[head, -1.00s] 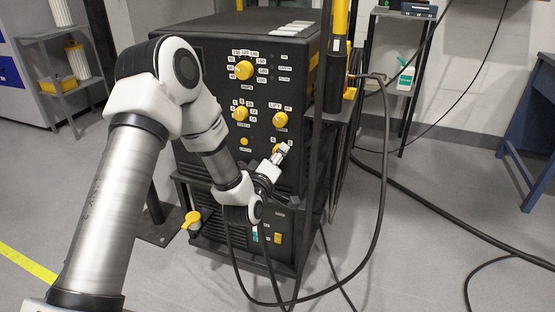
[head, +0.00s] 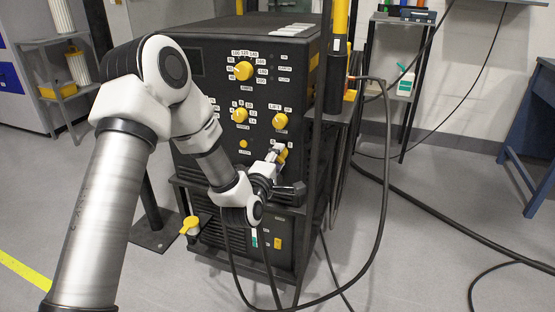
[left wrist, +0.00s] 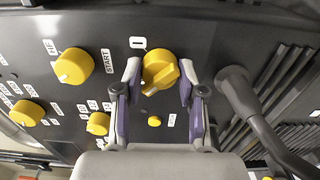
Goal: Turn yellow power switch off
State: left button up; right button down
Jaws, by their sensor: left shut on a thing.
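The yellow power switch (head: 284,154) is a round knob at the lower right of the black machine's front panel. In the left wrist view the same yellow switch (left wrist: 160,66) sits between my finger pads, below a small white label with a dark mark. Its raised grip slants from upper right to lower left. My left gripper (head: 277,151) is at the panel, and its fingers (left wrist: 160,76) are shut on the switch, one on each side. In the head view the fingers partly cover the switch. My right gripper is in neither view.
Other yellow knobs (head: 244,70) and a small yellow button (head: 243,144) are on the panel (head: 205,100). In the left wrist view a thick black cable (left wrist: 240,90) plugs in right beside the gripper. A dark post (head: 337,75) stands at the machine's right.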

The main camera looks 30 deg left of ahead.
pick_arm(q)
jog(key=o, duration=1.1)
jog(key=shift+o, duration=0.2)
jog(key=v, duration=0.7)
jog(key=shift+s, duration=0.25)
jog(key=shift+d, duration=0.1)
